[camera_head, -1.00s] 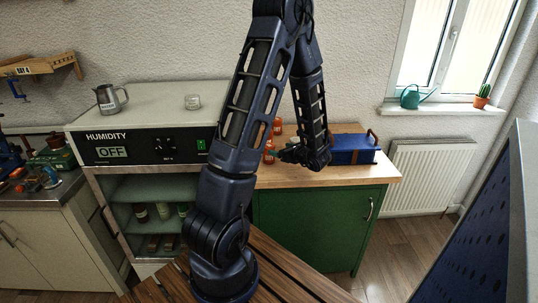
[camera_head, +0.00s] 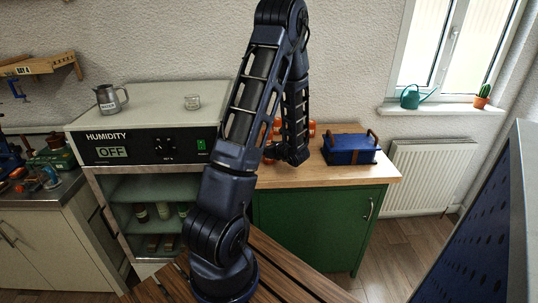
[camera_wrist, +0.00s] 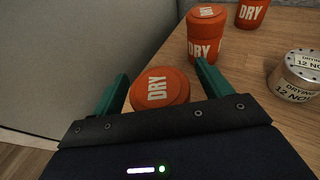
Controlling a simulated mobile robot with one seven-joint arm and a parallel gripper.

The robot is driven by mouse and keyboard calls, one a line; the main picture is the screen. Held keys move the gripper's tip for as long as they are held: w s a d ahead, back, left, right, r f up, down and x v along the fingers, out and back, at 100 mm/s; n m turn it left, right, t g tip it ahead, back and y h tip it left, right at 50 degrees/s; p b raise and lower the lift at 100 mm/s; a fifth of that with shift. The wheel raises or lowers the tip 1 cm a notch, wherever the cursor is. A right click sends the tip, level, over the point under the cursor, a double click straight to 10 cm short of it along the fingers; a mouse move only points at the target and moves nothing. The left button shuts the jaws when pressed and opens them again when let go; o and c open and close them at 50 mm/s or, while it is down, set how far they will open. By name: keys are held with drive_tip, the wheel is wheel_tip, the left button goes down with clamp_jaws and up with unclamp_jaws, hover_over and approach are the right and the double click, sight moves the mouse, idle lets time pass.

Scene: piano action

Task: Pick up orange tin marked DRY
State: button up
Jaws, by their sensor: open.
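In the wrist view an orange tin marked DRY (camera_wrist: 158,88) shows its round lid between the two green fingers of my gripper (camera_wrist: 161,70). The fingers are open, one on each side of the tin, and I cannot tell whether either touches it. A second orange DRY tin (camera_wrist: 205,48) stands beyond the right fingertip, and a third (camera_wrist: 252,13) is farther back at the top edge. In the head view my arm hides most of the tins; bits of orange (camera_head: 312,127) show behind it. The fingers are hidden there.
A silver tin with a drying label (camera_wrist: 298,76) stands to the right on the wooden worktop (camera_wrist: 240,95). A grey wall (camera_wrist: 80,55) rises close on the left. In the head view a blue box (camera_head: 350,151) sits right of my arm, and the humidity cabinet (camera_head: 150,145) stands left.

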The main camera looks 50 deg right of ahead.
drive_tip(key=shift+w, duration=0.15)
drive_tip(key=c, duration=1.2)
drive_tip(key=shift+o, duration=0.2)
